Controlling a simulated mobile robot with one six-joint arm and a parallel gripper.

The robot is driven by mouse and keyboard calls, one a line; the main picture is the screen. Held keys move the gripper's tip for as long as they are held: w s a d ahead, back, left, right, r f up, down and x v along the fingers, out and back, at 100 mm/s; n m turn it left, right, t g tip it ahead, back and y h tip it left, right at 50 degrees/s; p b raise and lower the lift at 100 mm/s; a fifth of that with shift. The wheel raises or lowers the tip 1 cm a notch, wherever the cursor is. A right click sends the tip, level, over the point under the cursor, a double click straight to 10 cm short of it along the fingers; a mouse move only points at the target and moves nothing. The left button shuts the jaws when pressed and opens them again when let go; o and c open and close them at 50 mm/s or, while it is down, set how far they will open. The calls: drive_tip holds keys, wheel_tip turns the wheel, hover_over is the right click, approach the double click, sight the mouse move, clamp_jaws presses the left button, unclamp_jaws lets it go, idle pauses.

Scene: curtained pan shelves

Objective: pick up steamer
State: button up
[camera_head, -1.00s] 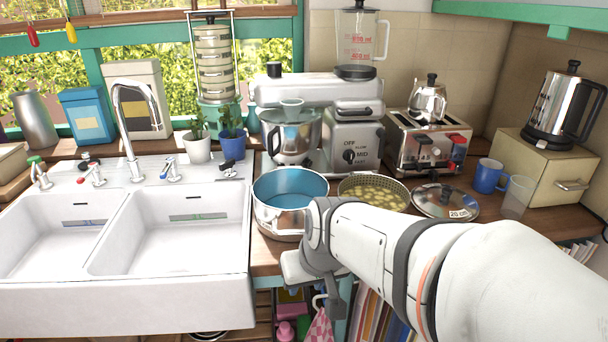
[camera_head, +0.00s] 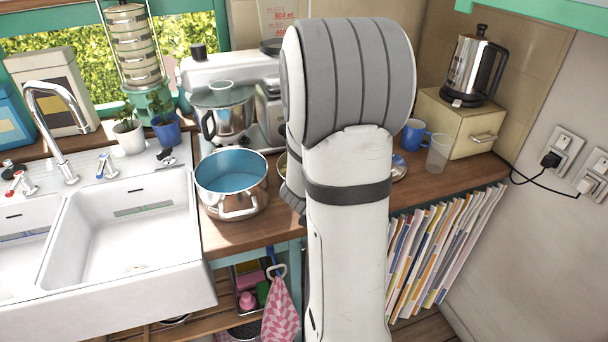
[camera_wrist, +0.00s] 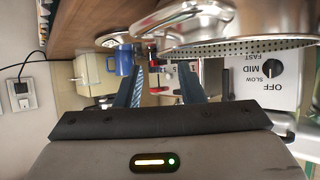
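The steamer, a perforated metal vessel, is mostly hidden behind my arm in the head view; only a sliver of its left edge (camera_head: 281,166) shows, to the right of the blue-lined pot. In the earlier head view it holds yellowish pieces. The wrist view is upside down, and a perforated metal wall (camera_wrist: 245,46) shows close at the upper right, below a shiny curved metal rim. My gripper (camera_wrist: 162,76) is open, its two dark fingers apart with nothing held between them. The fingers point toward the counter's back, near the steamer.
A steel pot (camera_head: 231,184) with a blue inside stands left of my arm. A mixer (camera_head: 225,75) stands behind. A blue mug (camera_head: 412,134), a clear cup (camera_head: 437,153) and a cream box (camera_head: 455,122) with a kettle (camera_head: 474,68) stand right. The sink (camera_head: 125,235) is left.

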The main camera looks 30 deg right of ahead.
drive_tip(key=x, duration=0.6)
drive_tip(key=shift+w+d+f+p, duration=0.15)
drive_tip(key=shift+w+p, duration=0.2)
drive_tip(key=shift+p, duration=0.05)
drive_tip(key=shift+c, duration=0.5)
clamp_jaws()
idle(0.6)
